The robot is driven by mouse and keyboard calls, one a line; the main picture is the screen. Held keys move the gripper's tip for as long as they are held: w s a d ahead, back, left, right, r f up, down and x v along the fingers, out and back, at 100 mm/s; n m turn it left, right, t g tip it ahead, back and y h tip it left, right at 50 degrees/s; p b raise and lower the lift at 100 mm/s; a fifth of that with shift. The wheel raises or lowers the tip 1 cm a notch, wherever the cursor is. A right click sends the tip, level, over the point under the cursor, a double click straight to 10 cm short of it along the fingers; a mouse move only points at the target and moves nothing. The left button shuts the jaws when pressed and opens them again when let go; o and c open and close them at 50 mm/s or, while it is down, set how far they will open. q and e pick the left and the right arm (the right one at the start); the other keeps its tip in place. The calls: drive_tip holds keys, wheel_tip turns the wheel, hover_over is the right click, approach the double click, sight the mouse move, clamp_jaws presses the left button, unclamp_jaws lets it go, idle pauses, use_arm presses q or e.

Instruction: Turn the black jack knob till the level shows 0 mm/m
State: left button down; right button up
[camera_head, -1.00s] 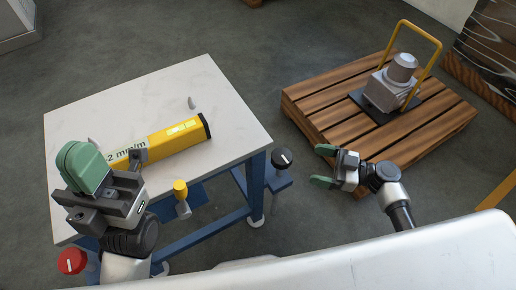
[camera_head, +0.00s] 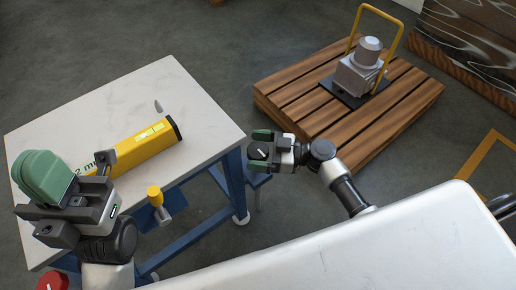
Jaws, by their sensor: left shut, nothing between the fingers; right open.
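The black knob (camera_head: 257,152) with a white mark sits beside the table's right side, on a blue bracket. My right gripper (camera_head: 261,150) is open, its green fingers on the far and near sides of the knob in the picture. I cannot tell whether they touch it. The yellow level (camera_head: 148,143) lies on the white table (camera_head: 90,110). Its readout (camera_head: 86,166) shows "2 mm/m", with the front of the number hidden. My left gripper (camera_head: 45,178) is shut and empty, in front of the level's left end.
A yellow knob (camera_head: 154,195) and a red knob (camera_head: 52,282) sit along the table's near side. A wooden pallet (camera_head: 290,97) with a grey machine (camera_head: 358,76) stands at the back right. Grey floor lies between table and pallet.

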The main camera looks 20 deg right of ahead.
drive_tip(key=c, duration=0.9)
drive_tip(key=shift+t, duration=0.3)
